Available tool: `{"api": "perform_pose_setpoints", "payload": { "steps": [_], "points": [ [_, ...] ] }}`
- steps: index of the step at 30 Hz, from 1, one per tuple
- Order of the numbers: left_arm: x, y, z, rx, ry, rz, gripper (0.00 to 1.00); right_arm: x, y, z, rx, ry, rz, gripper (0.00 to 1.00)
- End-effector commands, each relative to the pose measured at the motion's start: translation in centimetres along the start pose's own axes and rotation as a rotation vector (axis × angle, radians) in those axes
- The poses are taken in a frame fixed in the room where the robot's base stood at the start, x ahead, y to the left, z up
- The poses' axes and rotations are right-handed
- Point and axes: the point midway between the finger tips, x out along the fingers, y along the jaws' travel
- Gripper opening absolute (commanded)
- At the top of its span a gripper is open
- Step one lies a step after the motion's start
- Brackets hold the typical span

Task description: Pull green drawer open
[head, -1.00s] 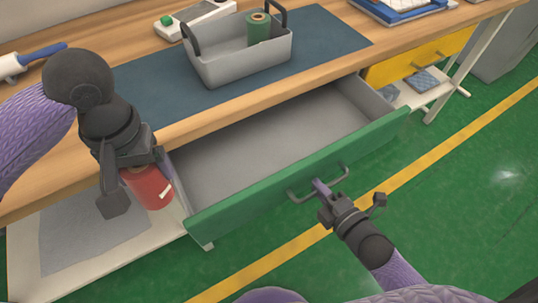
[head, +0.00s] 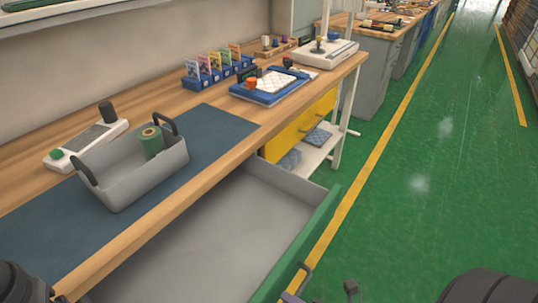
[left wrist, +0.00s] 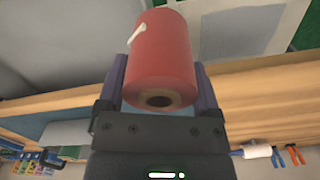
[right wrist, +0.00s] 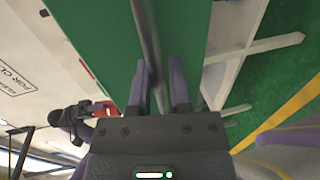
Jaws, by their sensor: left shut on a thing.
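The green-fronted drawer (head: 318,232) stands pulled out from under the workbench, its grey inside (head: 225,235) empty where it shows. Its metal handle (head: 299,278) is low in the head view and runs between the fingers of my right gripper (right wrist: 160,88). Whether those fingers press on the bar is unclear. My left gripper (left wrist: 160,88) is shut on a red spool (left wrist: 165,48), one finger on each side. In the head view, my left gripper is out of frame and only a little of the right one shows at the bottom edge.
A grey tote (head: 135,170) with a green spool (head: 151,142) stands on the blue mat (head: 215,128). A yellow drawer (head: 300,125) is beside the open one. Blue trays and card holders (head: 215,72) line the bench back. The green floor to the right is clear.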

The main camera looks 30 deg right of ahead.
Motion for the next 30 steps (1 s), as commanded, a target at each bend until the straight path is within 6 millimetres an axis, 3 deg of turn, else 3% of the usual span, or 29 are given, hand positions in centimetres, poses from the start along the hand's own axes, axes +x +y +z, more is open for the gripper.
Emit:
{"api": "perform_pose_setpoints", "payload": {
  "steps": [1,3,4,13,24,30],
  "points": [
    [0.0,0.0,0.0,0.0,0.0,0.0,0.0,0.0,0.0,0.0,0.0,0.0,0.0,0.34],
    [0.0,0.0,0.0,0.0,0.0,0.0,0.0,0.0,0.0,0.0,0.0,0.0,0.001,0.49],
    [0.0,0.0,0.0,0.0,0.0,0.0,0.0,0.0,0.0,0.0,0.0,0.0,0.002,0.5],
    [-0.2,0.0,0.0,0.0,0.001,0.0,0.0,-0.4,0.1,0.0,0.0,0.0,0.003,0.5],
    [-2.2,0.0,0.1,0.0,0.01,0.0,0.0,-9.7,0.1,0.0,0.0,0.0,-0.001,0.5],
    [-2.3,0.0,0.1,0.0,0.01,0.0,0.0,-11.9,0.1,0.0,0.001,0.0,0.003,0.5]
  ]
}}
